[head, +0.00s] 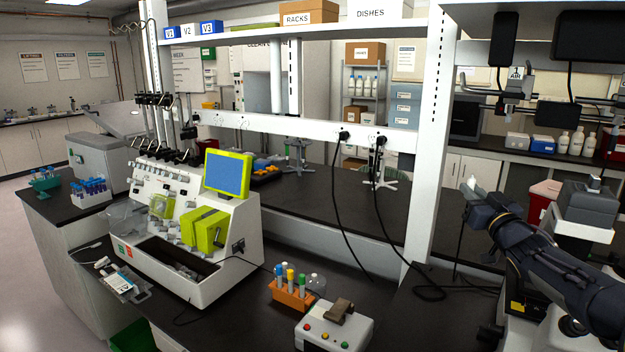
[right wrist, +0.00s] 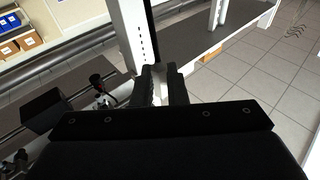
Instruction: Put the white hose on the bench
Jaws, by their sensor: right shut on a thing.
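My right gripper (head: 473,190) is raised at the right, in front of the white shelf post and above the dark bench (head: 395,325). It is shut on a small pale piece (head: 471,182) that shows at its fingertips, which looks like part of the white hose. In the right wrist view the fingers (right wrist: 161,84) stand close together with a pale strip between them. Most of the held thing is hidden by the gripper. My left gripper is not in view.
A white processor (head: 180,225) with a blue screen stands on the left bench. An orange tube rack (head: 291,296) and a white button box (head: 334,328) stand in front. Black cables (head: 400,240) hang from the power rail. The rear bench middle is mostly clear.

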